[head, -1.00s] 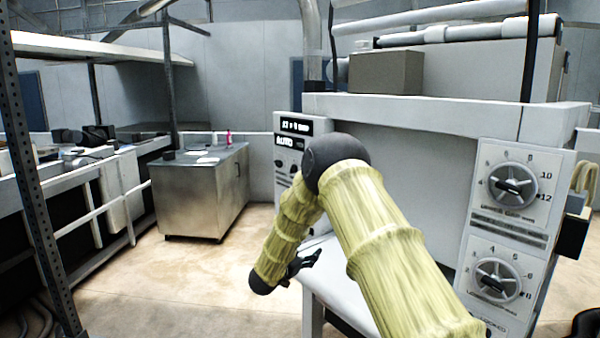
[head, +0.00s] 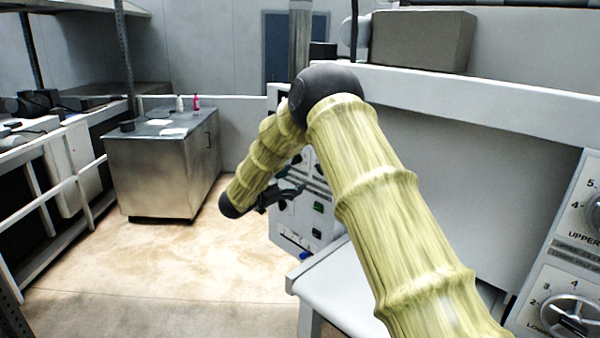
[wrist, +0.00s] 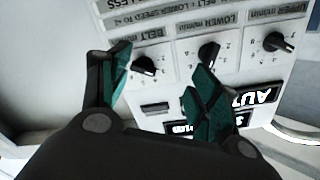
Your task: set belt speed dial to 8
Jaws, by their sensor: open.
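The belt dial (wrist: 145,66) is a black knob on a white control panel, under a label reading BELT m/min; the panel looks tilted in the wrist view. I cannot read its number. My gripper (wrist: 160,62) is open and empty, its dark green fingers either side of the belt dial in the picture; contact cannot be told. In the head view my gripper (head: 281,196) is in front of the control panel (head: 318,205), which my arm partly hides.
A LOWER dial (wrist: 208,52) and an UPPER dial (wrist: 278,42) sit beside the belt dial. Two larger dials are on a panel (head: 565,262) at right. A pale table (head: 335,285) juts below my arm. A metal cabinet (head: 160,175) stands left, with clear floor before it.

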